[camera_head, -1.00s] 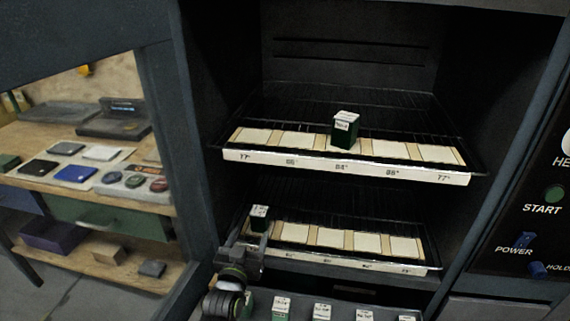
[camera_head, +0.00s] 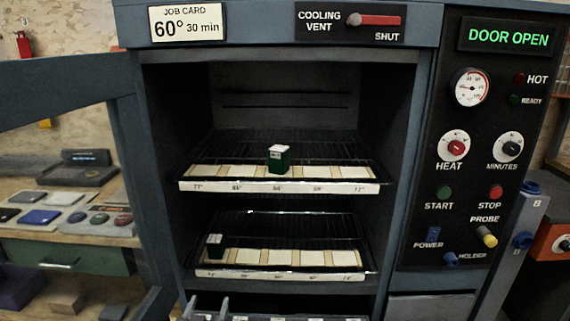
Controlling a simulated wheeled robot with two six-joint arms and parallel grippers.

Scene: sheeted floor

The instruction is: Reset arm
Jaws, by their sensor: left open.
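My left gripper (camera_head: 206,308) shows only its fingertips at the bottom edge of the picture, in front of the oven's lower part. Its two fingers are apart, with no object visible held between them. A dark green box with a white top (camera_head: 278,160) stands upright on the middle of the upper rack (camera_head: 280,187). A second green box (camera_head: 214,245) stands at the left end of the lower rack (camera_head: 280,274), apart from the gripper. My right gripper is not in view.
The oven door (camera_head: 75,92) stands open at the left. The control panel (camera_head: 470,150) at the right reads "DOOR OPEN". A dark tray (camera_head: 290,318) below the racks is mostly cut off. A workbench (camera_head: 70,238) with small items lies beyond the door.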

